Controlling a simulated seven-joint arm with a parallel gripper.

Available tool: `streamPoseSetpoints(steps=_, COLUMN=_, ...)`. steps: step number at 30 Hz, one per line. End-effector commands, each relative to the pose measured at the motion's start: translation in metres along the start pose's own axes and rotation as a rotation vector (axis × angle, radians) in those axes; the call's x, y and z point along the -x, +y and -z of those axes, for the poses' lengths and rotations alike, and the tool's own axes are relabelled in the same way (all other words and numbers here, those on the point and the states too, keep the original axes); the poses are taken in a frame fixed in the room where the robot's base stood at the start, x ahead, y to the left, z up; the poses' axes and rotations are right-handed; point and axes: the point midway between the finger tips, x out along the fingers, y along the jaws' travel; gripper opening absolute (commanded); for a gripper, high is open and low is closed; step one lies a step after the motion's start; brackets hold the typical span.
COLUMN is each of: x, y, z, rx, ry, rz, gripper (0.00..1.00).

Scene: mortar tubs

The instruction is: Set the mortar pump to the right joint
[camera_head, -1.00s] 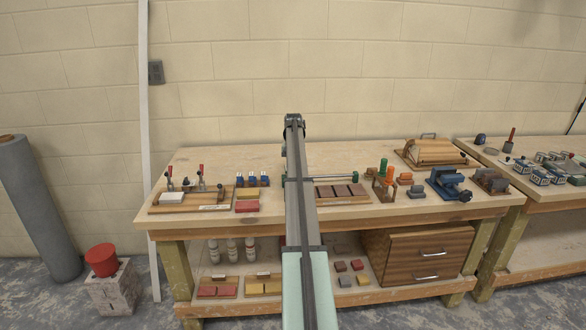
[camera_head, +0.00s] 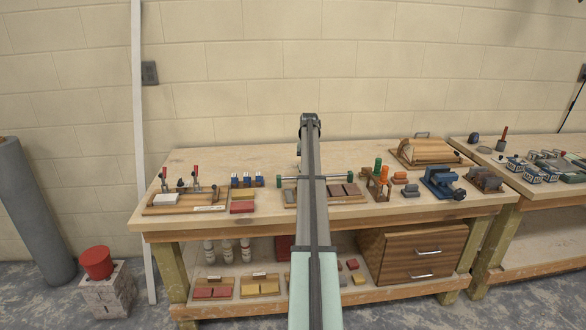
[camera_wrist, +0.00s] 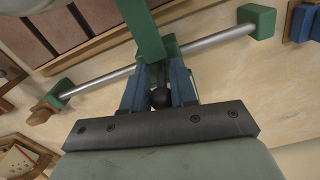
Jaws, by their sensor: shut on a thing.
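The mortar pump seems to be the green slider (camera_wrist: 148,30) on a metal rod (camera_wrist: 105,82) with green end blocks (camera_wrist: 257,20). In the head view, the rod's left green end block (camera_head: 279,182) and right green end block (camera_head: 351,180) show on either side of my arm. My gripper (camera_wrist: 160,82) is shut on the slider's dark round knob (camera_wrist: 160,98), between its blue fingers. The slider's green arm reaches over a wooden board (camera_wrist: 95,45) with dark brown bricks (camera_wrist: 75,18) and gaps between them. Which gap it stands at cannot be told; my arm hides the slider in the head view.
The workbench (camera_head: 240,157) also bears a board with red-handled clamps (camera_head: 185,203) at left, blue blocks (camera_head: 246,180), green and orange tools (camera_head: 380,175) and a blue vise (camera_head: 440,182) at right.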

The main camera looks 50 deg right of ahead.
Motion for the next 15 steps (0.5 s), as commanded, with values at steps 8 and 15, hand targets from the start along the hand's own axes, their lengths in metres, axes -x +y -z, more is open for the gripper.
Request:
streamPoseSetpoints(steps=8, x=0.001, y=0.079, z=0.018, rx=-0.006, ry=0.003, rz=0.003, gripper=0.00)
streamPoseSetpoints(steps=15, x=0.001, y=0.120, z=0.026, rx=-0.004, ry=0.003, rz=0.003, gripper=0.00)
